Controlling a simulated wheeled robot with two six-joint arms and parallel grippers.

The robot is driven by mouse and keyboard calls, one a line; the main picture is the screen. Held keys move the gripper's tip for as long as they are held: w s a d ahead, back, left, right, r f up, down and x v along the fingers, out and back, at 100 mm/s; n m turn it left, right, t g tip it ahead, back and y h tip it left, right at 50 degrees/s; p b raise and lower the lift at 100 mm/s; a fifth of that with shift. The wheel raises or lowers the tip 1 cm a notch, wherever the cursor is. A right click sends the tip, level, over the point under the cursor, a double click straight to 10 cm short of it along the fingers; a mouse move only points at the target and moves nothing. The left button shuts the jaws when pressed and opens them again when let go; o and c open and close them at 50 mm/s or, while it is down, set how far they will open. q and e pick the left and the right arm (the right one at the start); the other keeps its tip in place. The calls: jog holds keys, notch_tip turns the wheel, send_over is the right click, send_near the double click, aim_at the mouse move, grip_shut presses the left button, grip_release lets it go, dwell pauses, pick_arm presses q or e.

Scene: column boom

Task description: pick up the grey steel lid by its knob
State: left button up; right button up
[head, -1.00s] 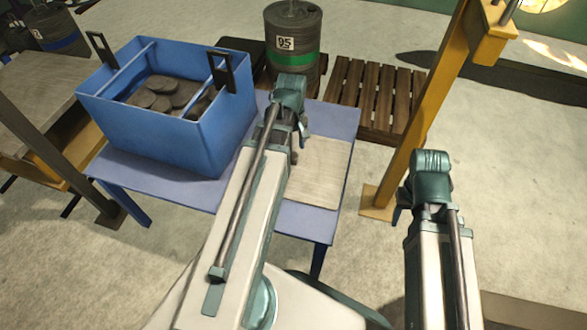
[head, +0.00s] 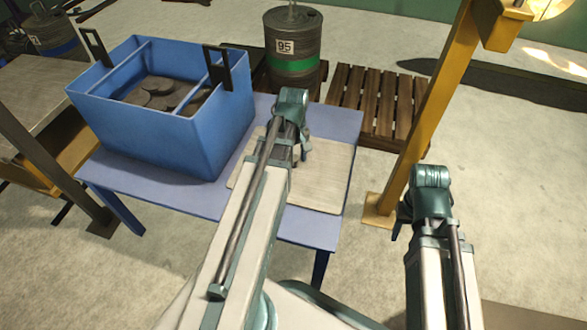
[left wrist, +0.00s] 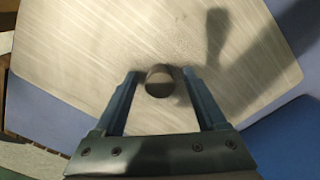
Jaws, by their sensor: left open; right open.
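The grey steel lid (head: 325,182) is a flat, brushed square plate lying on the blue table (head: 335,119). In the left wrist view the lid (left wrist: 85,55) fills most of the picture. Its short round knob (left wrist: 159,81) stands between the fingertips of my left gripper (left wrist: 158,76), which is open. I cannot tell whether either finger touches the knob. In the head view my left gripper (head: 300,150) is over the lid, and its arm hides the knob. My right gripper (head: 399,228) is open, pointing down beside the table's right side, away from the lid.
A blue divided crate (head: 190,135) with dark discs and black handles stands on the table's left. A grey drum (head: 293,70) with a green band and a wooden pallet (head: 375,105) are behind. A yellow post (head: 430,105) rises at the right, near my right gripper.

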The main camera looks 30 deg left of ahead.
pick_arm(q)
grip_shut()
jog(key=shift+r, duration=0.2)
dwell(0.5)
notch_tip(320, 180, up, 10)
jog(key=p, duration=1)
jog(key=shift+f, duration=0.1)
jog(key=shift+d, duration=0.1)
